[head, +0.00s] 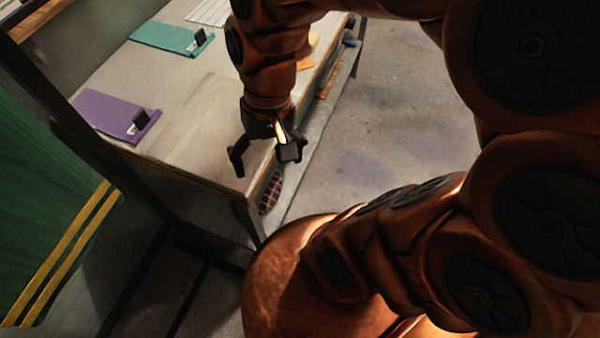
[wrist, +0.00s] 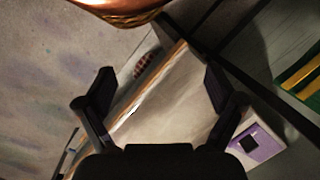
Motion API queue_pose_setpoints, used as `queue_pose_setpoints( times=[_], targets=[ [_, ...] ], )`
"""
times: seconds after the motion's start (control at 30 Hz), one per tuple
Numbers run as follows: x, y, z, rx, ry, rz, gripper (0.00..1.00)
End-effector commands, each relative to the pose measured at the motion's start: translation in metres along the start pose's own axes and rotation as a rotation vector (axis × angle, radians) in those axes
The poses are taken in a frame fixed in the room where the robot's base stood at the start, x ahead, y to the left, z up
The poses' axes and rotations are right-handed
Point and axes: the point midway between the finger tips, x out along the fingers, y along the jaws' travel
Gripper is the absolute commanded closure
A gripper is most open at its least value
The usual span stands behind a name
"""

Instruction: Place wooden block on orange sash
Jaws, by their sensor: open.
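My gripper (head: 265,158) is open and empty above the near end of the grey table, with its two dark fingers spread apart. It also shows in the wrist view (wrist: 160,84), with bare table top between the fingers. An orange cloth piece (head: 306,63), which looks like the orange sash, lies near the table's right edge in the head view, partly hidden behind my arm. I cannot make out the wooden block for certain in either view.
A purple sash (head: 98,113) and a teal sash (head: 160,36), each with a small black card, lie on the table (head: 205,120). A yellow-striped green cloth (head: 50,190) hangs at left. A dark checkered object (head: 270,192) sits below the table's edge. The near table top is bare.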

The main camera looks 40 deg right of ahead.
Motion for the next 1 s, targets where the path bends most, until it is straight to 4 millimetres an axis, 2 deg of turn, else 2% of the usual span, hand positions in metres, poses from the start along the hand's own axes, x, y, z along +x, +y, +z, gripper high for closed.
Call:
queue_pose_setpoints(
  times=[0.1, 0.3, 0.67, 0.9, 1.0],
  targets=[
    [0.007, 0.018, 0.025, -0.138, 0.003, 0.093, 0.07],
    [0.012, 0.040, 0.043, -0.249, -0.009, 0.171, 0.07],
    [0.011, 0.041, 0.045, -0.261, -0.011, 0.177, 0.07],
    [-0.015, 0.037, 0.049, -0.260, -0.011, 0.177, 0.07],
    [-0.017, 0.037, 0.049, -0.260, -0.011, 0.176, 0.07]
  ],
)
